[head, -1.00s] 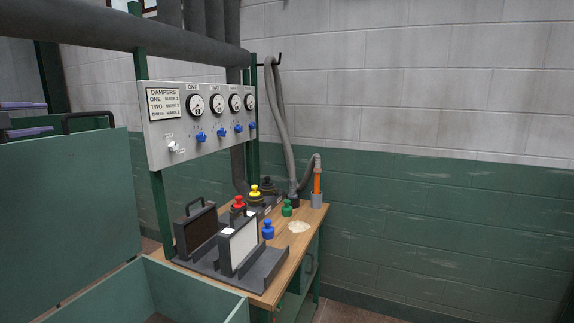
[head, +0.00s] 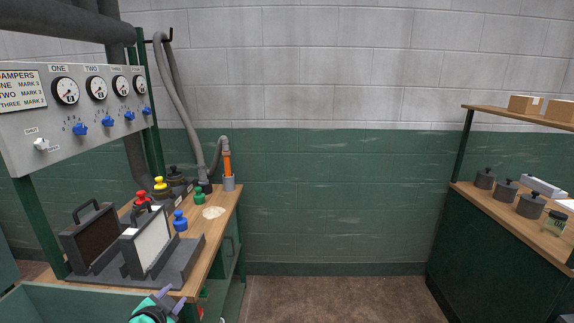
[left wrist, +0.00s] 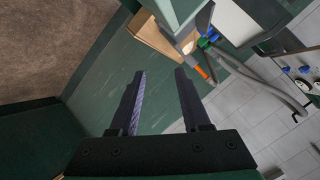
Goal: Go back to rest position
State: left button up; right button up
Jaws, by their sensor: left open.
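My left gripper (head: 171,298) shows at the bottom edge of the head view, in front of the wooden bench (head: 222,208) and near its front edge. In the left wrist view the two fingers (left wrist: 160,74) stand apart with nothing between them. The gripper is open and empty, and touches nothing that I can see. Most of the left arm is outside the head view. My right gripper is in neither view.
The bench carries a dark tray (head: 185,262) with two upright framed panels, plus red, yellow, blue and green knobbed weights. A damper panel (head: 85,110) hangs above. A counter (head: 500,208) with dark pots stands right. Floor (head: 335,298) between is clear.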

pick_arm(q)
jog(key=s+d+f+n+g+h, duration=0.1)
jog(key=s+d+f+n+g, duration=0.3)
jog(key=s, duration=0.8)
jog(key=s+d+f+n+g+h, duration=0.1)
jog(key=s+d+f+g, duration=0.5)
jog(key=s, duration=0.6)
jog(key=s+a+f, duration=0.1)
jog(key=s+f, duration=0.1)
jog(key=f, duration=1)
jog(key=s+a+f, duration=0.1)
jog(key=f, duration=1.1)
jog(key=s+a+f+g, duration=0.1)
jog(key=s+a+f, duration=0.2)
jog(key=s+f, duration=1)
jog(key=s, duration=0.3)
jog(key=shift+f, duration=0.15)
